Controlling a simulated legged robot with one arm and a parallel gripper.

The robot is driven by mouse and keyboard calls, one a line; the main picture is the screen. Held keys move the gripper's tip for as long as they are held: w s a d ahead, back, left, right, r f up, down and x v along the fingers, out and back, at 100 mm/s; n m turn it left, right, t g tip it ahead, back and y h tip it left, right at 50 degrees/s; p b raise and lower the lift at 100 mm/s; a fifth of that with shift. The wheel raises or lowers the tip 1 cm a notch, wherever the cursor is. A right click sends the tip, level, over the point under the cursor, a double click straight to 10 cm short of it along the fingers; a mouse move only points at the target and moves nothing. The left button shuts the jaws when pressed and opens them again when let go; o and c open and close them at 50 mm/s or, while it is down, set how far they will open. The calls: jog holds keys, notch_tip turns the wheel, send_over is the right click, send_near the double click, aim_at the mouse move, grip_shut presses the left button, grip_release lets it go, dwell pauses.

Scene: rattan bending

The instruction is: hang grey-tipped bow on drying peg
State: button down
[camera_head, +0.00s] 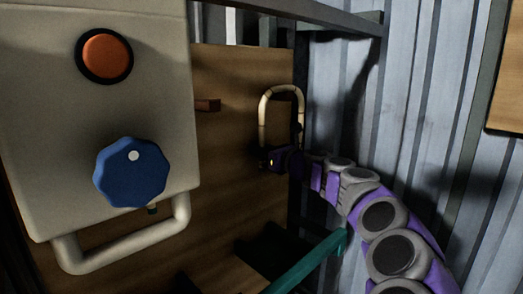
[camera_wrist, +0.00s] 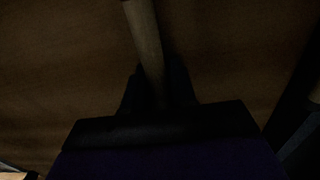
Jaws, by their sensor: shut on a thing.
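The bow (camera_head: 264,106) is a pale, upside-down U in the head view, held upright in front of a wooden board. My gripper (camera_head: 272,157) is shut on its lower left leg. The bow's right leg hangs beside my wrist; I cannot make out a grey tip, as the lower ends are dark or hidden. In the dark wrist view one bow leg (camera_wrist: 146,35) runs up from between the fingers of my gripper (camera_wrist: 157,90). A short reddish-brown peg (camera_head: 208,105) sticks out of the board, left of the bow and apart from it.
The wooden board (camera_head: 235,75) stands behind the bow. A large beige box (camera_head: 60,130) with an orange button (camera_head: 105,56), a blue knob (camera_head: 131,172) and a pale handle (camera_head: 120,246) fills the left. A teal bar (camera_head: 308,262) lies below my arm. Corrugated wall stands right.

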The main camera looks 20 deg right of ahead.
jog(key=c, duration=0.8)
grip_release()
jog(key=shift+c, duration=0.2)
jog(key=v, duration=1.7)
jog(key=shift+s+d+f, duration=0.15)
jog(key=shift+d+f, duration=0.05)
jog(key=v, duration=0.9)
jog(key=shift+p, duration=0.45)
